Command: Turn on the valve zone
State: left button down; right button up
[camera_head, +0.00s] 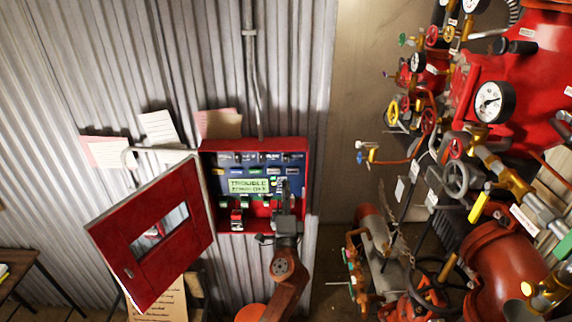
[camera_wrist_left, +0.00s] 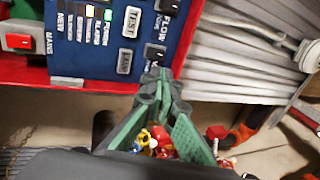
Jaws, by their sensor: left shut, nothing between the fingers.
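The control panel (camera_head: 262,160) is a blue face with switches, labels and a lit green display inside an open red box (camera_head: 303,225). In the left wrist view a black knob (camera_wrist_left: 155,52) sits near the panel's lower right edge; its label is mostly hidden by my fingertips. Above it is another black knob (camera_wrist_left: 171,6) labelled FLOW ZONE. My left gripper (camera_head: 284,188) is in front of the panel's right side. In the left wrist view its fingertips (camera_wrist_left: 157,74) are together and empty just below the lower knob; I cannot tell whether they touch it. My right gripper is not in view.
The red box door (camera_head: 170,250) hangs open at the left. Papers (camera_head: 158,128) are on the corrugated wall. Red pipes, gauges (camera_head: 488,102) and valves fill the right side. A TEST button (camera_wrist_left: 131,21) and a red MAINS switch (camera_wrist_left: 19,41) are near the knobs.

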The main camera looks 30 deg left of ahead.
aim_at(286, 158)
pick_arm(q)
jog(key=p+x, duration=0.1)
jog(key=x, duration=0.8)
jog(key=shift+w+a+p, duration=0.1)
jog(key=shift+w+p, duration=0.1)
jog(key=shift+p, duration=0.2)
